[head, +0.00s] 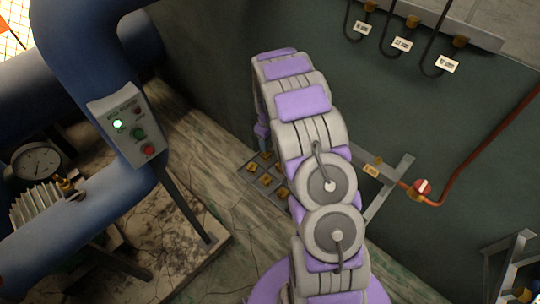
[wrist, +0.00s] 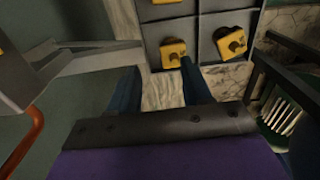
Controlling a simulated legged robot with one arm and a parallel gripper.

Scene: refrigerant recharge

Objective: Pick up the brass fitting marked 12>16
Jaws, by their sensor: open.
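Several brass fittings on yellow plates sit in a divided grey tray, which in the head view (head: 252,168) stands on the floor left of my arm. In the wrist view the tray (wrist: 200,30) is at the top. One fitting (wrist: 172,53) sits in its near compartment, another (wrist: 231,42) to the right. No marking is readable, so I cannot tell which is 12>16. My gripper (wrist: 157,65) is open and empty, its two blue fingers pointing toward the tray. The right fingertip overlaps the near fitting's edge in the picture; I cannot tell whether they touch.
A blue pipe with a control box (head: 128,130) and a gauge (head: 36,162) stand at left. Labelled hoses hang from a wall rail (head: 440,22). A metal bracket (head: 388,190) and a red-handled valve (head: 422,187) are right of my arm.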

